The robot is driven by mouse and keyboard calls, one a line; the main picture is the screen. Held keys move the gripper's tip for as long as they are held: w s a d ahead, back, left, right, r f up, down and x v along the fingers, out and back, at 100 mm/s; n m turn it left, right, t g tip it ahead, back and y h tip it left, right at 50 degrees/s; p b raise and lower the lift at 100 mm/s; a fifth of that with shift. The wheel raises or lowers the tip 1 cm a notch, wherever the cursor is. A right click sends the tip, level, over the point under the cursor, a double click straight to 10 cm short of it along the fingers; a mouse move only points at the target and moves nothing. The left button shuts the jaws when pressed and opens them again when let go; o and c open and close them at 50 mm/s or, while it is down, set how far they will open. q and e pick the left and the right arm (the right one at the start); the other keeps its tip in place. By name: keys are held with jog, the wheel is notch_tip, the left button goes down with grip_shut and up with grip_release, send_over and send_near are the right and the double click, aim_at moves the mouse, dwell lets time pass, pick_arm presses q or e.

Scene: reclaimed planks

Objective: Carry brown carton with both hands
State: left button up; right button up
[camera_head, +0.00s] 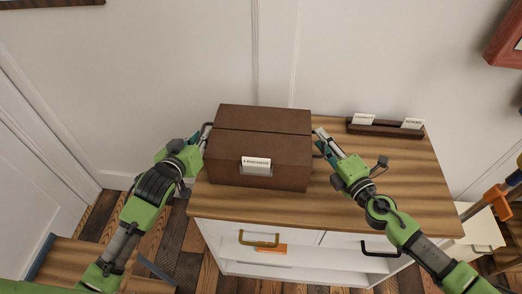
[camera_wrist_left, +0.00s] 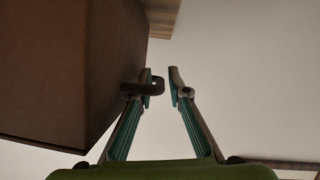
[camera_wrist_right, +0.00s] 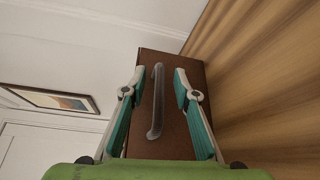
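The brown carton (camera_head: 260,147) sits on the wooden top of a dresser, its lid closed, with a small white label on its front. It has a grey handle on each side. My left gripper (camera_head: 203,135) is at the carton's left side. In the left wrist view its fingers (camera_wrist_left: 160,82) are apart, and the left handle (camera_wrist_left: 157,84) is at the tip of one finger. My right gripper (camera_head: 318,142) is at the carton's right side. In the right wrist view its fingers (camera_wrist_right: 156,85) are open on either side of the right handle (camera_wrist_right: 156,100), not closed on it.
The dresser top (camera_head: 400,185) is clear to the right of the carton. A dark rack with white cards (camera_head: 385,128) stands at the back right. A white panelled wall (camera_head: 200,60) is behind. A small white cabinet (camera_head: 480,235) and an orange-handled object (camera_head: 492,197) are at far right.

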pick_arm(q)
grip_shut()
pick_arm(e)
grip_shut()
